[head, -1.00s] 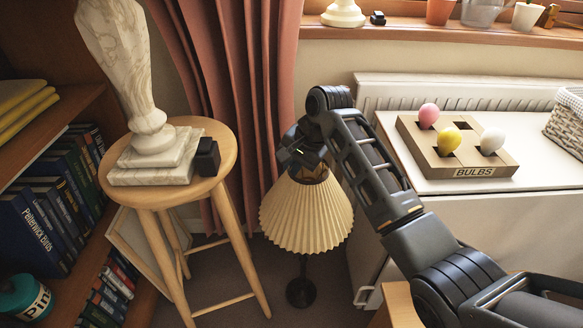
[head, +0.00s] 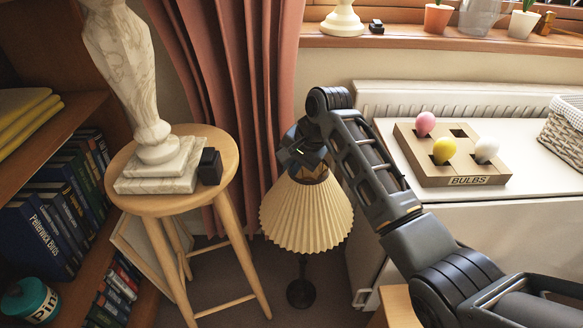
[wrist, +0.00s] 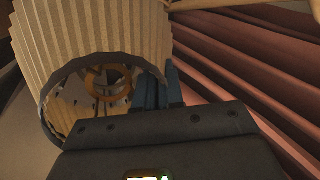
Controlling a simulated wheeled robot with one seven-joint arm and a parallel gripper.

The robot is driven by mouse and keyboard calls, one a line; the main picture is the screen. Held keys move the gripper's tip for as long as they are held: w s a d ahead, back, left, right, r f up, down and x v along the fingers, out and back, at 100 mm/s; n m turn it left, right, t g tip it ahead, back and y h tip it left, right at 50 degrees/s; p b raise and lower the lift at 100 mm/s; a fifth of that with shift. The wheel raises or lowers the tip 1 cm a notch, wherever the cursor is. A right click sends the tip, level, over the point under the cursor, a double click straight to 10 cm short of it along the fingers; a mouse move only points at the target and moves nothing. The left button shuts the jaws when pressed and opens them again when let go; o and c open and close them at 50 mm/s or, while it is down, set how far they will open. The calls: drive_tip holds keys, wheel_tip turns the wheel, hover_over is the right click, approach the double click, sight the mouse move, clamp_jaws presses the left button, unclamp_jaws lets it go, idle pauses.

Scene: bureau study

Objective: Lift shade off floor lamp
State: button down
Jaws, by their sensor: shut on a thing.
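The cream pleated lampshade (head: 306,215) hangs upright in the middle of the head view, above the dark stem and round base (head: 300,293) of the floor lamp. My gripper (head: 303,158) reaches down to the shade's top from above. In the wrist view the shade (wrist: 95,35) fills the upper left, with its round top opening facing me and an orange-brown ring (wrist: 92,82) inside. My gripper's dark fingers (wrist: 160,88) are shut on the rim of that opening. The shade hides the upper stem, so I cannot tell whether it is raised.
A wooden stool (head: 222,165) with a marble pedestal (head: 158,140) and a small black box (head: 209,166) stands close left of the shade. A pink curtain (head: 235,80) hangs behind. At right, a bulb tray (head: 455,181) sits on a white cabinet (head: 520,215). A bookshelf (head: 75,108) is at left.

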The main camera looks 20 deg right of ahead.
drive_tip(key=shift+r+p, duration=4.2)
drive_tip(key=shift+p, duration=0.55)
wheel_tip(320, 180, up, 3)
drive_tip(key=p, duration=0.4)
drive_tip(key=shift+r, duration=0.2)
